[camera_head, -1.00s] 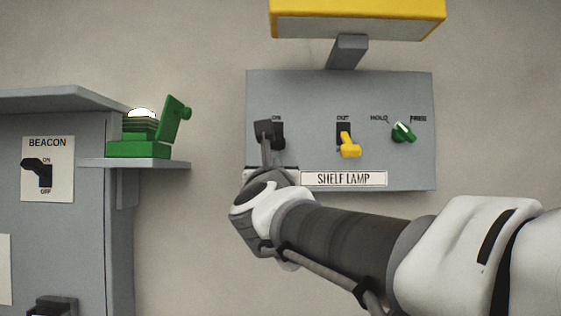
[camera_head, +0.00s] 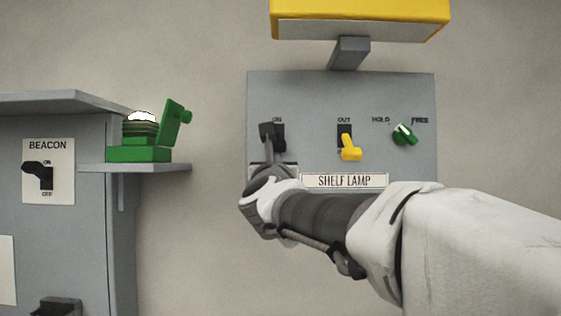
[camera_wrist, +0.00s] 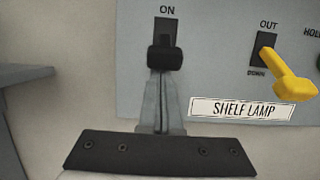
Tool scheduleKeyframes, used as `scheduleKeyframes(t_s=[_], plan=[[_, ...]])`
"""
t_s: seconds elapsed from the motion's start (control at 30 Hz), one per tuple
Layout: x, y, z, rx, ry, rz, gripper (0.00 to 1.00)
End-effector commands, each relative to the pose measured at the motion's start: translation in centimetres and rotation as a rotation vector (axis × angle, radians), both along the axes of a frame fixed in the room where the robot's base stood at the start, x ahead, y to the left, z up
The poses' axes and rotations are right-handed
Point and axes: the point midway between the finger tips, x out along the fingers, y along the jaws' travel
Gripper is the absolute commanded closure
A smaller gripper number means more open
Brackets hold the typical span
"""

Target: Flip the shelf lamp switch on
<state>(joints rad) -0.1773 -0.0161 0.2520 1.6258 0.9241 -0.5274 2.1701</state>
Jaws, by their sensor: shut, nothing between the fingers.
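The grey panel (camera_head: 390,165) on the wall carries the SHELF LAMP label (camera_head: 345,181). At its left is a black switch (camera_head: 279,139) with ON printed above it. The switch also shows in the wrist view (camera_wrist: 166,30); its lower part is hidden behind my fingertips. My gripper (camera_head: 268,131) is shut and empty, its dark tips pointing up at the switch. In the wrist view the tips (camera_wrist: 165,58) overlap the switch's lower part. I cannot tell whether they touch it or how its lever stands.
A yellow OUT/DOWN lever (camera_head: 350,150) sits right of the switch, and a green HOLD/FREE knob (camera_head: 404,134) farther right. A yellow housing (camera_head: 360,12) juts out above. At left are a BEACON switch (camera_head: 40,173) and a green device (camera_head: 140,150) on a ledge.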

Motion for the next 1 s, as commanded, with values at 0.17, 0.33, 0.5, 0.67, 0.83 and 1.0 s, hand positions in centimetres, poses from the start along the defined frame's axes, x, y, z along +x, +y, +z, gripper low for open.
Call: scheduleKeyframes(t_s=[0.17,0.33,0.5,0.67,0.83,1.0], plan=[[-0.2,0.0,0.2,0.000,-0.001,0.001,1.00],[-0.4,0.0,0.3,0.001,-0.001,0.000,1.00],[-0.6,0.0,0.5,0.000,-0.003,0.000,1.00],[-0.9,0.0,0.8,0.001,-0.003,0.001,1.00],[-1.5,0.0,1.6,0.002,-0.004,0.002,1.00],[-2.1,0.0,2.8,0.001,-0.004,0.001,1.00]])
